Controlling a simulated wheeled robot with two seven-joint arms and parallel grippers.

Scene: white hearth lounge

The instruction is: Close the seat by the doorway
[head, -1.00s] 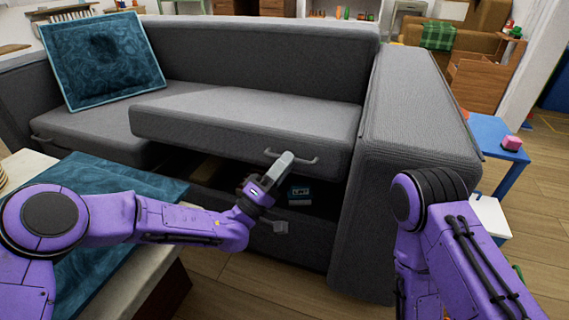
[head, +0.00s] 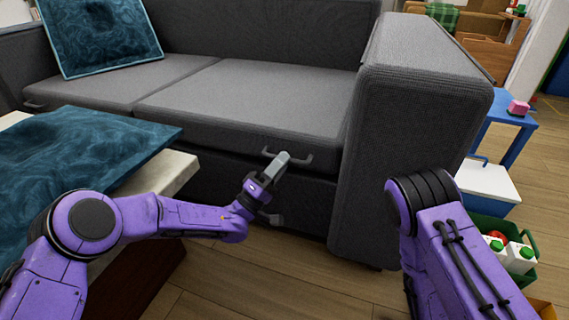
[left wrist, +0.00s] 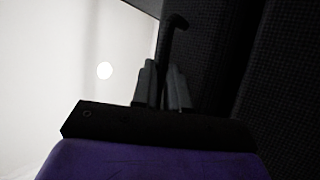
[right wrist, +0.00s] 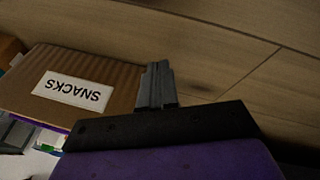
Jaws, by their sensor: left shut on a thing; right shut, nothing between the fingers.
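The right seat (head: 235,100) of the grey sofa, beside the armrest, lies about level with the left seat. A thin dark line shows under its front edge; I cannot tell whether it rests fully on the base. My left gripper (head: 277,167) is shut on the grey handle (head: 302,160) at the seat's front. In the left wrist view the fingers (left wrist: 162,85) are together around the dark handle bar (left wrist: 175,28). My right gripper's fingers (right wrist: 156,85) are shut and empty in the right wrist view; they are out of the head view.
The sofa armrest (head: 425,90) stands right of the seat. A blue table (head: 505,130) and a green crate (head: 515,250) stand at right. A cardboard SNACKS box (right wrist: 110,72) lies near my right gripper.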

